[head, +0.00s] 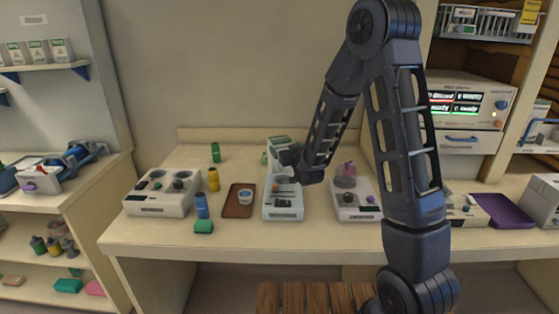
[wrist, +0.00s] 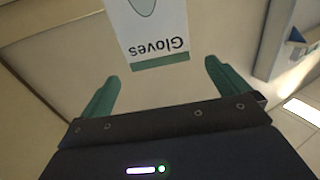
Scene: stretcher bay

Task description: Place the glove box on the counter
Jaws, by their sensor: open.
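The glove box (wrist: 152,35) is white with a dark green edge band, and its word "Gloves" appears upside down in the wrist view. It lies ahead of my gripper (wrist: 162,85), whose two green fingers are open and apart from it, with a gap on each side. The far part of the box is cut off by the top of the picture. In the head view, a white box with a green top band (head: 279,142), which seems to be the same one, shows just behind my wrist over the counter (head: 240,243). My gripper is mostly hidden there by the arm.
Devices stand on the counter: a grey unit (head: 160,205) at left, a pale unit (head: 283,208) in the middle and another unit (head: 357,212) right of it. Several boxes sit on the left shelf (head: 45,67).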

